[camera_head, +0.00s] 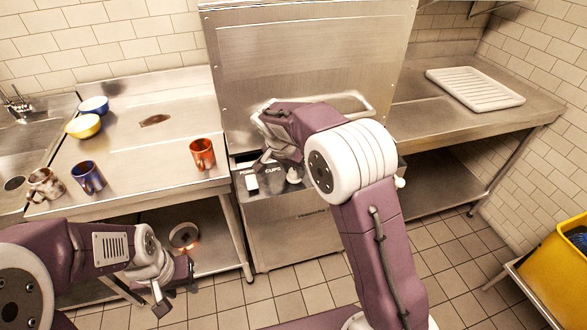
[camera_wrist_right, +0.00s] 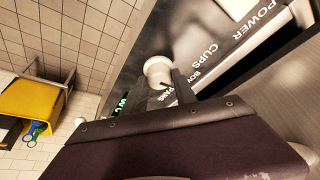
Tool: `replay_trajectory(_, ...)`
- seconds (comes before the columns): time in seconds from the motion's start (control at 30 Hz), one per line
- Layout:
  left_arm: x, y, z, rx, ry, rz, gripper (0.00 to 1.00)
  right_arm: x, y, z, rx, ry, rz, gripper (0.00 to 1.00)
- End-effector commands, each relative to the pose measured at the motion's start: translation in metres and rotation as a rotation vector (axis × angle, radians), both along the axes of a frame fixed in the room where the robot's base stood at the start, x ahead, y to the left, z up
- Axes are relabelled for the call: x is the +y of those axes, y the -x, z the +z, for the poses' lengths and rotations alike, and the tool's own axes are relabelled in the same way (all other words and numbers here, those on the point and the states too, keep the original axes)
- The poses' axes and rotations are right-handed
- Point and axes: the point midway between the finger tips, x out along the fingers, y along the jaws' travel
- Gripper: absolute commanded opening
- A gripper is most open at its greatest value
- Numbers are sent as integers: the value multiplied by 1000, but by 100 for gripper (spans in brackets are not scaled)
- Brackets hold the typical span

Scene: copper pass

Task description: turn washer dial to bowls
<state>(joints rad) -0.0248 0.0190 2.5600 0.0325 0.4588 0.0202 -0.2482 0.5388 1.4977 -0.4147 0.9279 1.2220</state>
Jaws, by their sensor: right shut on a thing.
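The washer (camera_head: 305,75) is a large stainless steel machine in the middle of the head view, with a dark control panel (camera_head: 268,192) on its front. The panel bears a POWER label, a white switch (camera_head: 252,182) and a CUPS label. The white round dial (camera_head: 294,177) shows partly beneath my right gripper (camera_head: 281,162). In the right wrist view the dial (camera_wrist_right: 158,70) is at the fingertips, near the CUPS, partly hidden BOWLS and PANS labels. My right gripper is shut on the dial; its exact pointing is unclear. My left gripper (camera_head: 173,290) is open and empty at lower left.
An orange mug (camera_head: 203,154), two other mugs, a blue bowl (camera_head: 94,105) and a yellow bowl (camera_head: 83,126) stand on the left counter. A white ribbed rack (camera_head: 475,87) lies on the right counter. A yellow bin (camera_head: 555,270) stands at far right. The floor between is clear.

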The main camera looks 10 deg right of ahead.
Motion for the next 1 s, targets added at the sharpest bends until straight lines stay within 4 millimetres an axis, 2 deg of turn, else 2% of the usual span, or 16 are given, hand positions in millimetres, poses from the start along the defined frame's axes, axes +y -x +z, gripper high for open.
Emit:
replay_trajectory(0.13, 0, 0, 0, 0, 0, 0, 36, 0, 0, 0, -1, -1, 0, 0)
replay_trajectory(0.17, 0, 0, 0, 0, 0, 0, 36, 0, 0, 0, -1, -1, 0, 36)
replay_trajectory(0.23, 0, 0, 0, 0, 0, 0, 36, 0, 0, 0, -1, -1, 0, 54)
replay_trajectory(0.57, 0, 0, 1, 0, 0, 0, 36, 1, 0, 3, 0, 0, 1, 54)
replay_trajectory(0.67, 0, 0, 3, 0, 0, 0, 36, 5, 4, 17, -4, -1, 2, 54)
replay_trajectory(0.9, 0, 0, 10, 0, 0, 0, 36, 19, 19, 66, -3, -2, 2, 54)
replay_trajectory(1.0, 0, 0, 12, 0, 0, 0, 36, 22, 23, 78, -3, -1, 1, 54)
